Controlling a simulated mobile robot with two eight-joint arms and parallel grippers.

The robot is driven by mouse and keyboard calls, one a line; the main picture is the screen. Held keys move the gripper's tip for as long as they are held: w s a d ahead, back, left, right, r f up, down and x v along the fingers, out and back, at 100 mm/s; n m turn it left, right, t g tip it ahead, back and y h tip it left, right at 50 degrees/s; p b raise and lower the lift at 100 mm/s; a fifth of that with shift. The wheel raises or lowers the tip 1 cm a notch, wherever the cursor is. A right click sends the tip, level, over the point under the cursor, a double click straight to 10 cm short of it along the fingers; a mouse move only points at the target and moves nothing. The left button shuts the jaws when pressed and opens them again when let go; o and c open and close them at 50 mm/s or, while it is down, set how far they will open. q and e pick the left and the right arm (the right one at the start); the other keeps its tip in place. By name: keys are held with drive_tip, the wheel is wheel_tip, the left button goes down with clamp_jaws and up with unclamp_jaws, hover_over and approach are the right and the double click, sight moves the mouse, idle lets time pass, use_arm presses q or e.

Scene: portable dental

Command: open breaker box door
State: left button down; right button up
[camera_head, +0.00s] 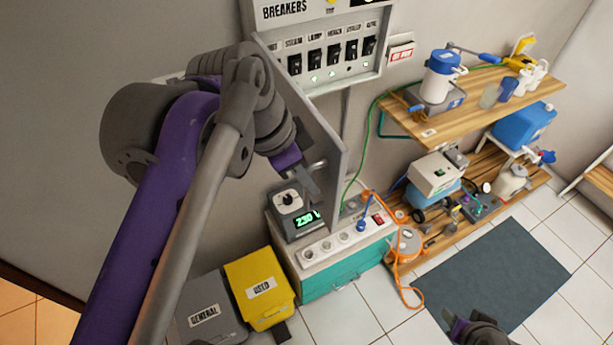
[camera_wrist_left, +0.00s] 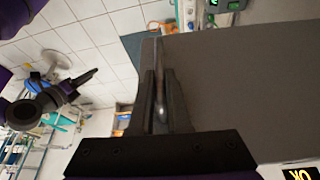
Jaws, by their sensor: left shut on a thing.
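The breaker box (camera_head: 318,60) is on the wall at the top centre of the head view, its row of black switches and green lights exposed. Its grey door (camera_head: 318,130) stands swung outward from the left side of the box. The door also fills much of the left wrist view (camera_wrist_left: 240,90). My left gripper (camera_head: 312,175) is at the door's lower outer part.
Below the door are a voltage display unit (camera_head: 297,212) and a power strip (camera_head: 345,242) on a teal-fronted cabinet (camera_head: 335,280). Yellow (camera_head: 262,290) and grey (camera_head: 208,310) bins stand left of it. A dark mat (camera_head: 495,275) lies on the floor.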

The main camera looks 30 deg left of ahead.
use_arm(q)
drive_tip(key=shift+s+a, duration=0.15)
drive_tip(key=shift+a, duration=0.05)
idle(0.3)
drive_tip(key=c, duration=1.2)
unclamp_jaws()
drive_tip(key=shift+o, duration=0.2)
drive_tip(key=v, duration=1.1)
drive_tip(key=shift+f, duration=0.1)
